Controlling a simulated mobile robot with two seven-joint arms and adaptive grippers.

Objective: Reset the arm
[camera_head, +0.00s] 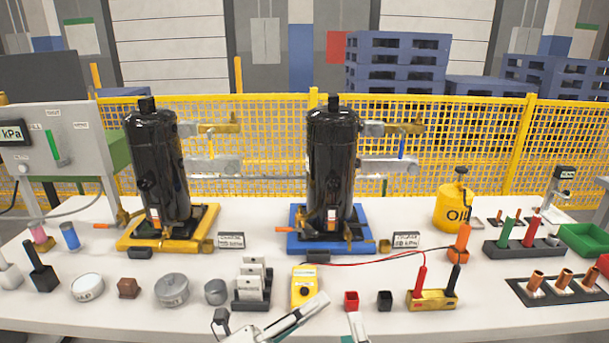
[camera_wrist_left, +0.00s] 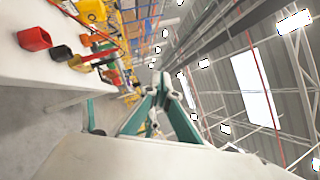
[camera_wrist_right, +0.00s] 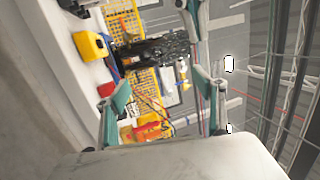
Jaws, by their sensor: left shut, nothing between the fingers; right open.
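My left gripper (camera_head: 318,300) comes in at the bottom middle of the head view, in front of the yellow meter (camera_head: 304,287). In the left wrist view its teal fingers (camera_wrist_left: 161,86) meet at the tips, with nothing between them. My right gripper (camera_head: 355,326) is at the bottom edge of the head view, just right of and lower than the left one, and mostly cut off. In the right wrist view its fingers (camera_wrist_right: 162,82) stand wide apart and empty. The meter and a black compressor show beyond them.
Two black compressors (camera_head: 154,170) (camera_head: 332,165) stand on yellow and blue bases. The card holder (camera_head: 252,288) is left. Yellow fencing (camera_head: 470,140) runs behind.

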